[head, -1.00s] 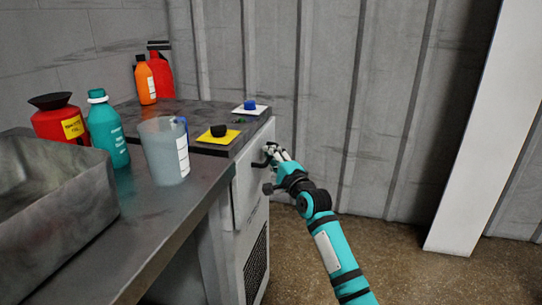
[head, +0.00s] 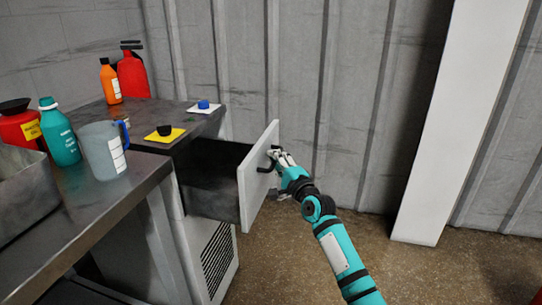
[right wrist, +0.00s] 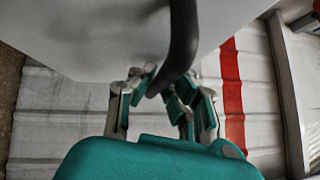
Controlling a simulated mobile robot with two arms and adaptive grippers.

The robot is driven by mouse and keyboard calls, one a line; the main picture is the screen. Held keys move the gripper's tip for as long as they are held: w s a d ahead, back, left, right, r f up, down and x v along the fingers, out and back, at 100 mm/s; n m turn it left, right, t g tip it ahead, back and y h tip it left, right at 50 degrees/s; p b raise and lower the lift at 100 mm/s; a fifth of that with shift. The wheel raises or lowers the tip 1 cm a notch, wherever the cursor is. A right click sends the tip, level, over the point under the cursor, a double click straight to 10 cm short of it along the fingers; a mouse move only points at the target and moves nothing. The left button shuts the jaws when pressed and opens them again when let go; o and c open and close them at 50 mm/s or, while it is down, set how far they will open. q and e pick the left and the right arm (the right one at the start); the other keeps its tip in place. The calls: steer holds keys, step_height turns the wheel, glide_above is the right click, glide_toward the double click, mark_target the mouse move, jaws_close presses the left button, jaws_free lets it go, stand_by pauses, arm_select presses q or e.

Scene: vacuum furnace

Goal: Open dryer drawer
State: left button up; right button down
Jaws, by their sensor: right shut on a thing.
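The dryer drawer (head: 245,190) is pulled out of the grey cabinet (head: 205,255), with its dark inside showing behind the white front panel. A dark curved handle (head: 269,160) sits on the panel's outer face. My right gripper (head: 278,158) is shut on this handle, its arm reaching in from the lower right. In the right wrist view the handle (right wrist: 181,45) runs down between the fingers of the right gripper (right wrist: 165,100), close to the white panel. My left gripper is not in view.
On the cabinet top lie a black knob on a yellow plate (head: 178,135) and a blue knob on a white plate (head: 218,109). A jug (head: 101,155), a teal bottle (head: 60,135) and a metal bin (head: 20,195) stand on the left bench. Floor (head: 310,265) is clear at right.

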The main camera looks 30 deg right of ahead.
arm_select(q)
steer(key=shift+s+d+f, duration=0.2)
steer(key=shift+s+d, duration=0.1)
arm_select(e)
steer(key=s+d, duration=0.4)
steer(key=s, duration=0.1)
steer(key=shift+s+d+f, duration=0.35)
steer(key=shift+s+f, duration=0.05)
steer(key=c, duration=1.4)
jaws_free()
steer(key=shift+o, duration=0.3)
steer(key=shift+r, duration=0.15)
steer(key=s+f, duration=0.1)
steer(key=s, duration=1.1)
steer(key=shift+a+f, duration=0.3)
steer(key=shift+a, duration=0.15)
steer(key=shift+w, duration=0.1)
